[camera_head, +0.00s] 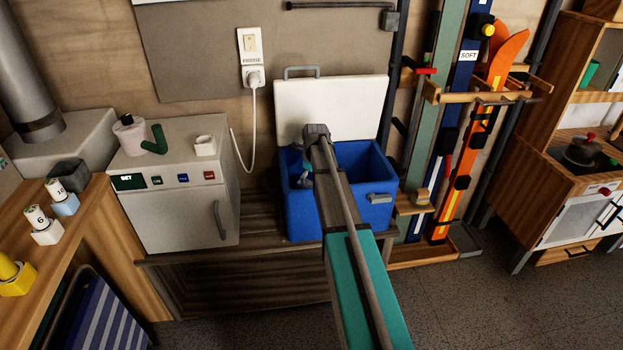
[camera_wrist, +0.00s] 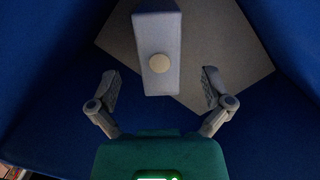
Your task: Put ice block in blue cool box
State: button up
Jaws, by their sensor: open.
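The blue cool box (camera_head: 301,212) stands on the low wooden bench with its white lid (camera_head: 331,105) raised against the wall. My arm crosses in front of it and hides part of its inside. My gripper (camera_head: 307,166) is down in the box's opening. In the wrist view my gripper (camera_wrist: 160,87) is open, its two fingers apart and empty. A pale grey-blue block with a round cream spot, seemingly the ice block (camera_wrist: 155,32), lies inside the blue walls, just ahead of and between the fingertips. It appears to lie on a grey panel (camera_wrist: 215,45) in the box.
A white freezer cabinet (camera_head: 172,190) with a handle stands left of the box, with small items on top. Skis in a rack (camera_head: 465,150) stand to the right. A wooden table (camera_head: 62,235) with numbered blocks is at far left. Open floor (camera_head: 470,300) lies at front right.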

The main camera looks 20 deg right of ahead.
notch_tip(320, 180, up, 8)
jog(key=s+p, duration=0.1)
jog(key=p, duration=0.6)
jog(key=shift+d+r+p, duration=0.2)
jog(key=shift+d+p, duration=0.05)
jog(key=shift+p, duration=0.1)
dwell(0.4)
jog(key=shift+a, duration=0.1)
jog(key=s+a+n, duration=0.4)
jog(key=n, duration=0.1)
jog(key=s+a+n, duration=0.4)
jog(key=a+n, duration=0.1)
jog(key=s+a+n, duration=0.4)
jog(key=n, duration=0.1)
jog(key=shift+a+f+g, duration=0.1)
jog(key=shift+a+g, duration=0.1)
jog(key=shift+g, duration=0.2)
jog(key=s+a+n, duration=0.8)
jog(key=s+n, duration=0.5)
jog(key=n, duration=0.2)
jog(key=shift+a+h, duration=0.3)
jog(key=shift+a, duration=0.1)
